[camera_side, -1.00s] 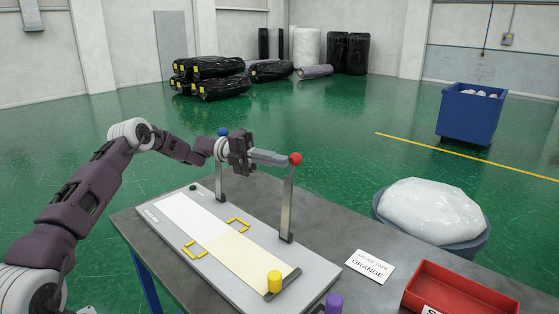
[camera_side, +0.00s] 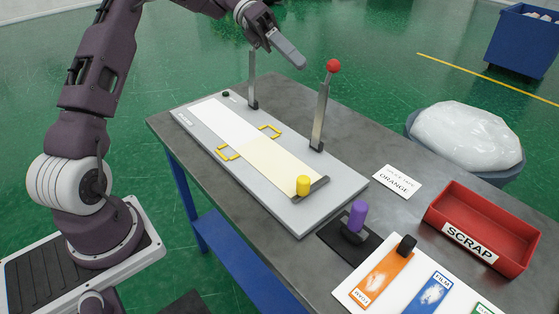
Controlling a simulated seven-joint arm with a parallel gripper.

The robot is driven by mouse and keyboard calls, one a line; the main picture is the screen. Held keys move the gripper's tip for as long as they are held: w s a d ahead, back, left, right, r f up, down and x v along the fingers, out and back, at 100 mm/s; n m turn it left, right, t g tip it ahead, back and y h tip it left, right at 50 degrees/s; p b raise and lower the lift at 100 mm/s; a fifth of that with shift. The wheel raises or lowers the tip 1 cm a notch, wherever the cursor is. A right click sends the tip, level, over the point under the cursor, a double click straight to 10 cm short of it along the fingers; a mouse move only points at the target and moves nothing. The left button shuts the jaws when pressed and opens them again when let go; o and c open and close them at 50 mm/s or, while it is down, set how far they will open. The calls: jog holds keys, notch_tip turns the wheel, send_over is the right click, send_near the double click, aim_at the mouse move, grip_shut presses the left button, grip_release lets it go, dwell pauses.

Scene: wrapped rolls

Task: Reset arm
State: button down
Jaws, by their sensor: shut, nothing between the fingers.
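My gripper (camera_side: 301,64) is at the upper middle of the view, above the back of the table. Its fingers are together with nothing between them, pointing down to the right. It appears just left of the red-knobbed upright lever (camera_side: 321,110) and apart from it. My arm rises from its base at the left and reaches over the top edge of the picture. Another upright post (camera_side: 252,80) stands behind, its top hidden by the gripper or cut off from sight.
The grey board (camera_side: 285,209) carries a white and cream strip, yellow brackets and a yellow knob (camera_side: 303,185). A white-bagged bin (camera_side: 465,135) stands beyond the table.

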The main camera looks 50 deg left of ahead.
jog(key=s+d+r+m+y, duration=0.1)
jog(key=s+d+m+y, duration=0.35)
jog(key=s+m, duration=0.3)
jog(key=s+d+r+m+y, duration=0.2)
jog(key=s+d+m+y, duration=0.3)
jog(key=s, duration=0.3)
jog(key=s+a+f+m+t+y, duration=0.1)
jog(key=s+f+m+t+y, duration=0.1)
jog(key=s+m, duration=0.5)
jog(key=s+a+f+m+t+y, duration=0.1)
jog(key=s+f+m+t, duration=0.1)
jog(key=s+m, duration=0.6)
jog(key=shift+a+f+m+t+y, duration=0.2)
jog(key=shift+a+m+t+y, duration=0.25)
jog(key=shift+m, duration=0.6)
